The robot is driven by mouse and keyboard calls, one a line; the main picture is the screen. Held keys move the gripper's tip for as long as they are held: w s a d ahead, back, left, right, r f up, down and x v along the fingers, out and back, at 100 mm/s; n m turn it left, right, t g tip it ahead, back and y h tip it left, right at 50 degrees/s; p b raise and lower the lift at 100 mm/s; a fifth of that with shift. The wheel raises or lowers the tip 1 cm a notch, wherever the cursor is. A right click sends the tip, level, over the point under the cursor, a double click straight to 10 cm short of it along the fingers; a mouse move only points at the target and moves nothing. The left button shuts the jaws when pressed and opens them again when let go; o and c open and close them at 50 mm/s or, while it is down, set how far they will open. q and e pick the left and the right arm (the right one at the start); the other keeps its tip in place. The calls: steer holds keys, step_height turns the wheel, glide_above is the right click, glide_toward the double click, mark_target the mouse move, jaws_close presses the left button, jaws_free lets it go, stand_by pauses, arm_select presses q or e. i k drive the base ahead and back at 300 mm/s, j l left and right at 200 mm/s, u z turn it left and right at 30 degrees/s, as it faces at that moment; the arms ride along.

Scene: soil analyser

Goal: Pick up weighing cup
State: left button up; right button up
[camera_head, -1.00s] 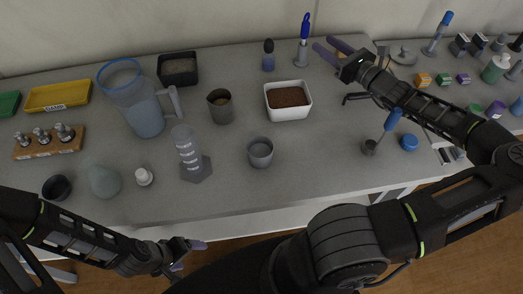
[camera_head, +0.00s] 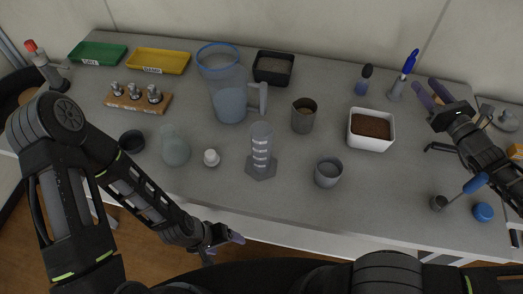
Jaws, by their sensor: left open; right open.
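A small grey cup (camera_head: 328,173), open at the top and upright, stands near the table's front edge, right of the measuring cylinder (camera_head: 261,150). A taller grey-brown cup (camera_head: 303,115) stands behind it. I cannot tell for certain which is the weighing cup. My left gripper (camera_head: 222,246) is open and empty, low at the table's front edge, left of and nearer than both cups. My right gripper (camera_head: 433,94) is open and empty at the back right, beyond the white soil box (camera_head: 370,131) and well away from both cups.
A blue-rimmed jug (camera_head: 226,90) and a dark soil box (camera_head: 273,68) stand behind the cups. A white-capped bottle (camera_head: 211,158) and a flask (camera_head: 175,148) stand left of the cylinder. A blue-handled scoop (camera_head: 474,184) is at right. Bare table lies around the small cup.

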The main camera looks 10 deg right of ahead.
mark_target(329, 168)
steer(key=k, duration=0.75)
steer(key=k+l, duration=0.15)
steer(key=k, duration=0.6)
